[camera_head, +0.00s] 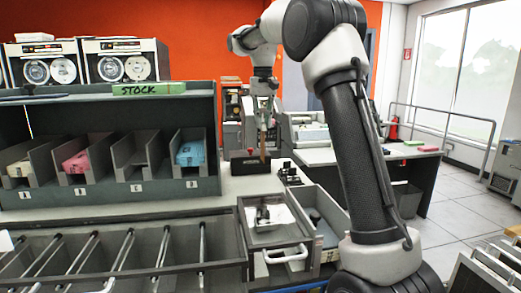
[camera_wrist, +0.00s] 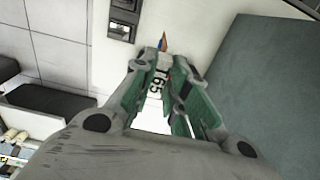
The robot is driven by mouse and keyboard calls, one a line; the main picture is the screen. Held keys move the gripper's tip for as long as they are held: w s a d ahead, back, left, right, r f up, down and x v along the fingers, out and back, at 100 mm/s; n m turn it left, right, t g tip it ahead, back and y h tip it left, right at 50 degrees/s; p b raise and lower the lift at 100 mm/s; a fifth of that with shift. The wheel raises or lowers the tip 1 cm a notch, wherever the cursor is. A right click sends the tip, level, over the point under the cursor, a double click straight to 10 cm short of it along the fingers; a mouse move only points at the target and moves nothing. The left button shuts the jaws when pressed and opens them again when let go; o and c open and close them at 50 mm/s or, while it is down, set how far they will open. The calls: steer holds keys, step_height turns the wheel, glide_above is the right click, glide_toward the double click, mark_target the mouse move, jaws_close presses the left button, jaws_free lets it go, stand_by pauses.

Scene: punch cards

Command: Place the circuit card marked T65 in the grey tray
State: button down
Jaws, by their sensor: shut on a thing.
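My gripper (camera_head: 265,126) is above the counter, near its far end, pointing down. In the wrist view my gripper (camera_wrist: 165,58) is shut on a pale card (camera_wrist: 158,86) whose dark mark appears to read T65, seen turned. In the head view the held card is a thin brownish strip (camera_head: 262,146) below the fingers, just above or in front of a small black box (camera_head: 250,164); contact is unclear. A grey tray-like bin (camera_head: 247,228) with a white bottom and a dark object inside is nearer to me, below the gripper in the picture.
A grey rack (camera_head: 110,201) marked STOCK has lettered slots with pale, pink and blue card stacks. Small black items (camera_head: 288,174) lie right of the black box. A divided grey drawer (camera_head: 140,270) spans the front left. Bare counter (camera_head: 235,188) shows beside the rack.

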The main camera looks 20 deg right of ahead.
mark_target(263, 137)
steer(key=shift+f, duration=3.2)
steer(key=c, duration=1.4)
jaws_free()
